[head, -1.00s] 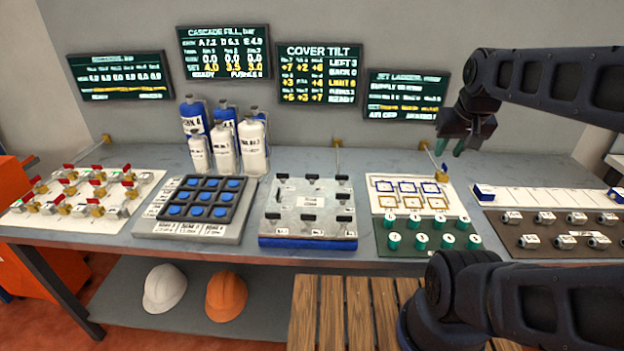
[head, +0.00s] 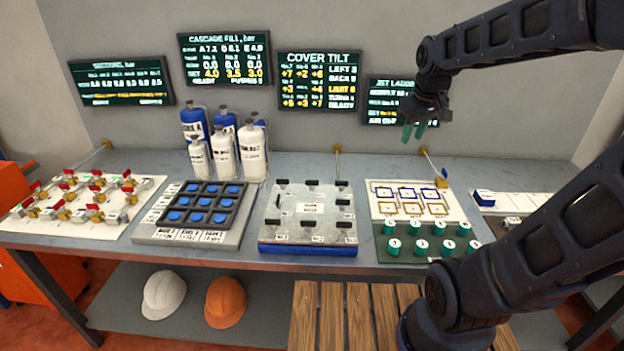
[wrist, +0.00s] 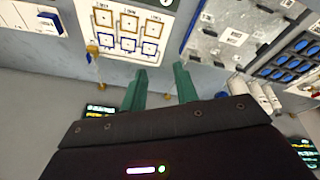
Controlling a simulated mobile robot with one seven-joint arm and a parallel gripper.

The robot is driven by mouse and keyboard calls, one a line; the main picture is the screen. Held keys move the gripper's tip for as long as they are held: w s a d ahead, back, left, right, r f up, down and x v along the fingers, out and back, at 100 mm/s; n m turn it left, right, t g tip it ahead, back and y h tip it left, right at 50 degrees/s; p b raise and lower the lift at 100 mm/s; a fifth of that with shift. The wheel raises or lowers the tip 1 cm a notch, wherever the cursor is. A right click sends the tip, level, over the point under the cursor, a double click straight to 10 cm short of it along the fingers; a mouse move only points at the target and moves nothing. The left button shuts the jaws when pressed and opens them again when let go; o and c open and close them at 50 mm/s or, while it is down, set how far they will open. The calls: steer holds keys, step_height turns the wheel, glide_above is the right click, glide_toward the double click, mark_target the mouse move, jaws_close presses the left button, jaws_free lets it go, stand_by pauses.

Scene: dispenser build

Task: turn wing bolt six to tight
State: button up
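A grey cover plate (head: 287,208) on a blue base stands at the middle of the bench, with black wing bolts (head: 312,182) around its edge. Their small labels are too blurred to tell which is number six. My gripper (head: 412,134) hangs in the air behind and to the right of the plate, above the back of the bench. Its two green fingers are apart with nothing between them. In the wrist view the gripper (wrist: 160,78) also shows open, and part of the cover plate (wrist: 222,28) is at the upper right.
A screen headed COVER TILT (head: 320,80) is on the wall. A button block (head: 150,232) and gas bottles (head: 252,150) stand left of the plate. A board with green knobs (head: 420,256) and a card with outlined squares (head: 385,213) lie right of it. A thin post (head: 432,165) stands behind the card.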

steer(key=w+a+f+n+g, duration=0.1)
steer(key=w+a+f+n, duration=0.25)
steer(key=w+a, duration=0.35)
steer(key=n+g, duration=0.2)
steer(key=n, duration=0.7)
glide_above(312, 185)
step_height(312, 185, down, 12)
steer(key=f, duration=1)
steer(key=shift+w, duration=0.2)
jaws_close()
